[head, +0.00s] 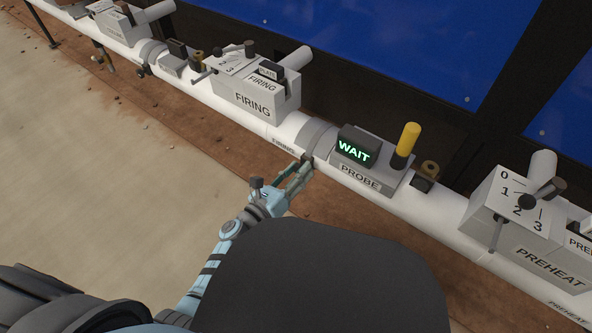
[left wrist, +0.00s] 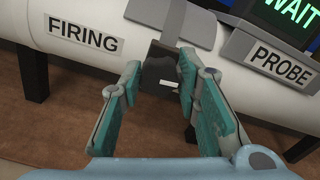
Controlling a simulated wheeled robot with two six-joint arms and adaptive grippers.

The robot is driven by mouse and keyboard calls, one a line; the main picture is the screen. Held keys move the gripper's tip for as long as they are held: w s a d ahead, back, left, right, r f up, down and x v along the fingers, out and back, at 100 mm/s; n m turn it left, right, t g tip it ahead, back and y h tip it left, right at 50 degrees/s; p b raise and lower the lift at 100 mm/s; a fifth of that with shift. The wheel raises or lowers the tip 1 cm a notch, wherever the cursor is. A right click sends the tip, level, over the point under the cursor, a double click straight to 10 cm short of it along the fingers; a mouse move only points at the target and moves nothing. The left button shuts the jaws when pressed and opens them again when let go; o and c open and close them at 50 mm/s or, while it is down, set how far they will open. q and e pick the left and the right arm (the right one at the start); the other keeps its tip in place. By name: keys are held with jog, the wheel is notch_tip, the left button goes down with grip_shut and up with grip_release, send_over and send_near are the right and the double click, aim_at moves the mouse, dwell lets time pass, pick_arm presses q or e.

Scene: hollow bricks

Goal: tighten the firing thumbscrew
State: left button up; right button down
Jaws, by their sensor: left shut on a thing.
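The firing thumbscrew (left wrist: 157,62) is a dark block with a small pale mark, on the underside of a grey band around the white pipe. In the left wrist view it sits between the fingertips of my left gripper (left wrist: 160,72), which is shut on it. In the head view my left gripper (head: 301,171) reaches up to the grey band (head: 317,136) from below, and the thumbscrew is mostly hidden by the fingers. The label FIRING (left wrist: 83,34) is left of the band. My right gripper is not in view.
The PROBE unit (head: 360,183) with a lit WAIT display (head: 354,150) and a yellow-topped handle (head: 408,139) stands just right of the band. The FIRING box (head: 252,102) is to the left, the PREHEAT box (head: 527,249) to the right. The floor in front is mostly clear.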

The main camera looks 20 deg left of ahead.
pick_arm(q)
jog(key=shift+m, duration=0.5)
jog(key=o, duration=1.2)
jog(key=v, duration=1.2)
